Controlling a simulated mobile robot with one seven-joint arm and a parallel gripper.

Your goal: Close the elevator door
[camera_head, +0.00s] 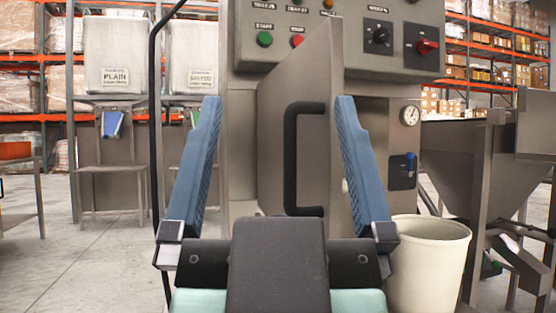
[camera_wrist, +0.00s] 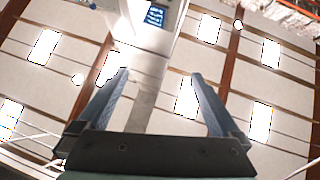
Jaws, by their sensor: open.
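The elevator door (camera_head: 269,150) is a grey metal panel in the middle of the head view. It stands open, swung out at an angle from the grey machine cabinet (camera_head: 376,130). A black D-shaped handle (camera_head: 290,160) is fixed upright on its face. My gripper (camera_head: 278,100) is open and empty, with one blue finger on each side of the handle in the picture. The right finger overlaps the door's edge; I cannot tell whether it touches. In the wrist view my gripper (camera_wrist: 161,75) points up towards the ceiling, and the handle is not visible.
A control panel (camera_head: 335,38) with buttons and knobs is above the door. A cream bin (camera_head: 428,262) stands at the lower right, beside a metal hopper (camera_head: 455,165). Two bag stands (camera_head: 113,55) and a dark upright pole (camera_head: 154,130) are at the left.

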